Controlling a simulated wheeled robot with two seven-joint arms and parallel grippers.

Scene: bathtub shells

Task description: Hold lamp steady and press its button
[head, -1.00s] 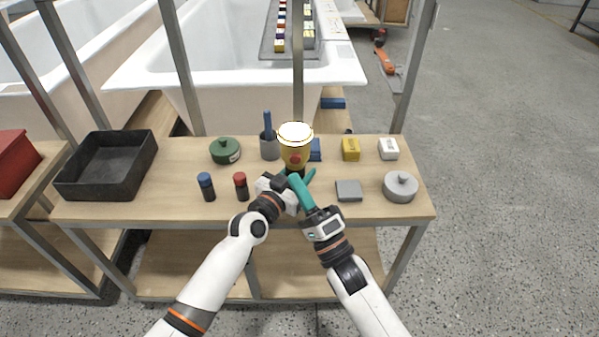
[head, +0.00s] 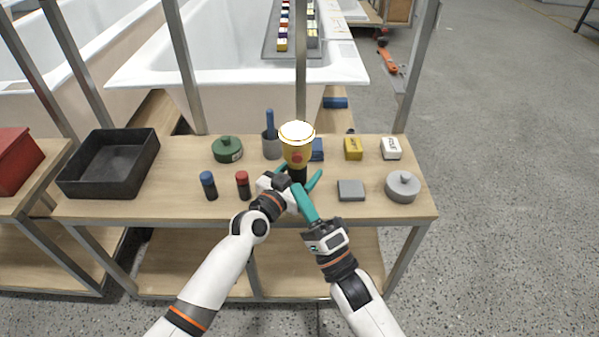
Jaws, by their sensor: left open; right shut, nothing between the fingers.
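The lamp (head: 297,149) stands upright on the wooden bench. It has a yellow body with a bright white top and a black lower part. Its red button (head: 297,158) faces me. My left gripper (head: 300,177) is open, with its teal fingers spread on either side of the lamp's black lower part. I cannot tell whether they touch it. My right gripper (head: 298,190) is shut and empty, its teal fingertips just below and in front of the lamp, apart from the button.
On the bench (head: 150,208) stand a black tray (head: 105,185), a green lidded pot (head: 227,150), blue-capped (head: 208,186) and red-capped (head: 243,185) bottles, a grey block (head: 351,190) and a grey lidded pot (head: 402,188). A metal post (head: 301,70) rises behind the lamp.

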